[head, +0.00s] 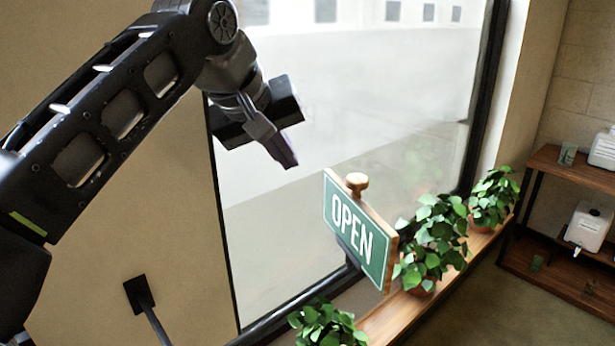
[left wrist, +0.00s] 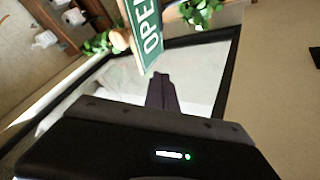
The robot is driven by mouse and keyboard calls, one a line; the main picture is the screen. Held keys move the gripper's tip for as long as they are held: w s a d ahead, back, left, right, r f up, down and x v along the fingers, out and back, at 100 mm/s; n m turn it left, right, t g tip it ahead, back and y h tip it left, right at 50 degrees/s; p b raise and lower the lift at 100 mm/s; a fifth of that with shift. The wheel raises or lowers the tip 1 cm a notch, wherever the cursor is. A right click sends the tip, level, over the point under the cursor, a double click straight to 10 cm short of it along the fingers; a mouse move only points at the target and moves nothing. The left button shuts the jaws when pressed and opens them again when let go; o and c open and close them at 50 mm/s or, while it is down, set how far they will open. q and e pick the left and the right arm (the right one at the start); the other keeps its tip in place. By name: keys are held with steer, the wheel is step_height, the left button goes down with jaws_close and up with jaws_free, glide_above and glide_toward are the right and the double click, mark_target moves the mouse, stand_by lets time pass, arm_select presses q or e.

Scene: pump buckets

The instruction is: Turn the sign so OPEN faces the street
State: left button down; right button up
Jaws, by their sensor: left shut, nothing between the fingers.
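The green sign (head: 357,233) reads OPEN in white and has a wooden edge and a round wooden knob (head: 356,182) on top. It is in front of the window above the sill. Its OPEN face shows to my head camera, turned toward the left of the picture; its other face is hidden. My left gripper (head: 286,158) is shut and empty, up and left of the sign and apart from it. In the left wrist view the shut fingers (left wrist: 162,92) point toward the window, and part of the sign (left wrist: 146,32) shows just beyond them. My right gripper is not in view.
Leafy potted plants stand along the wooden sill (head: 385,320): one (head: 432,240) close right of the sign, one (head: 325,325) below left, one (head: 493,198) farther right. The window glass (head: 350,110) lies behind. A shelf (head: 570,170) with white jugs stands far right.

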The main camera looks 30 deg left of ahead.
arm_select(q)
steer(key=shift+s+a+n, duration=0.1)
steer(key=shift+a+n, duration=0.1)
steer(key=shift+n, duration=0.6)
steer(key=shift+f, duration=0.1)
steer(key=b, duration=0.1)
glide_toward(332, 192)
step_height(332, 192, down, 4)
steer(key=a, duration=0.3)
steer(key=w+d+p, duration=0.1)
steer(key=w+d, duration=0.2)
steer(key=shift+f, duration=0.1)
steer(key=shift+p, duration=0.3)
